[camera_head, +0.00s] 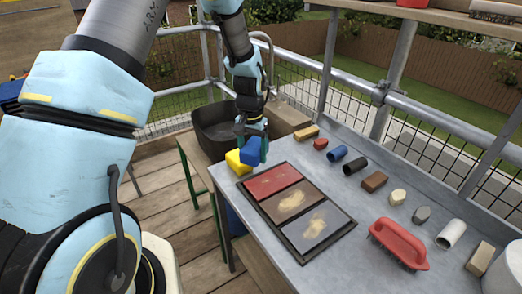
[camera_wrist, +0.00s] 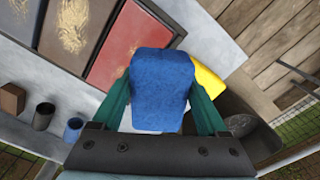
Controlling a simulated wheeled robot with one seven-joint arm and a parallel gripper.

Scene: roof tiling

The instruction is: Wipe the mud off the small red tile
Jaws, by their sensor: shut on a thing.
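My gripper (camera_wrist: 160,108) is shut on a blue sponge-like block (camera_wrist: 160,85). In the head view the gripper (camera_head: 252,143) holds the blue block (camera_head: 250,151) at the far left corner of the table, beside the black frame. The small red tile (camera_head: 272,181) lies in the frame's far section. It also shows in the wrist view (camera_wrist: 125,40), partly hidden by the block. It carries faint light streaks. The block is apart from the tile in the head view.
The black frame also holds a brown tile (camera_head: 290,201) and a grey tile (camera_head: 318,224), both with tan smears. A yellow block (camera_head: 237,162) lies by the gripper. A dark tub (camera_head: 215,135) stands behind. A red-handled brush (camera_head: 398,244) and several small items line the table's right.

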